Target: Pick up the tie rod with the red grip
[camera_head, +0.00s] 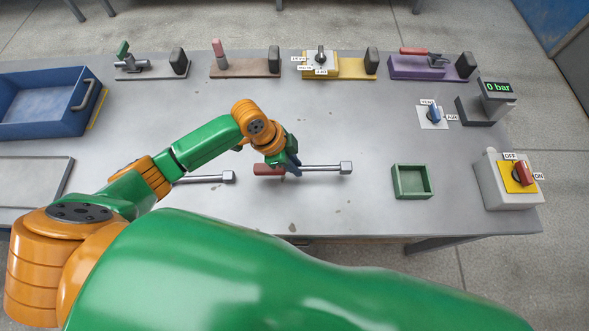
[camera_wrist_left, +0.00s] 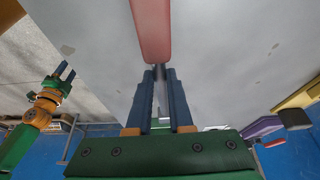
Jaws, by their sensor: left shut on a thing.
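The tie rod with the red grip (camera_head: 268,169) lies across the middle of the bench, grip to the left and a metal block at its right end. My left gripper (camera_head: 290,165) is shut on the rod just beside the red grip. In the left wrist view the red grip (camera_wrist_left: 153,30) extends beyond my blue fingers (camera_wrist_left: 155,90). I cannot tell whether the rod touches the bench. A second rod (camera_head: 215,178) lies to the left, its left end hidden behind my arm. My right gripper (camera_wrist_left: 65,72) shows small in the left wrist view, its fingers apart and empty.
A green tray (camera_head: 411,181) and a switch box (camera_head: 508,180) stand to the right. A blue bin (camera_head: 45,103) is at the left.

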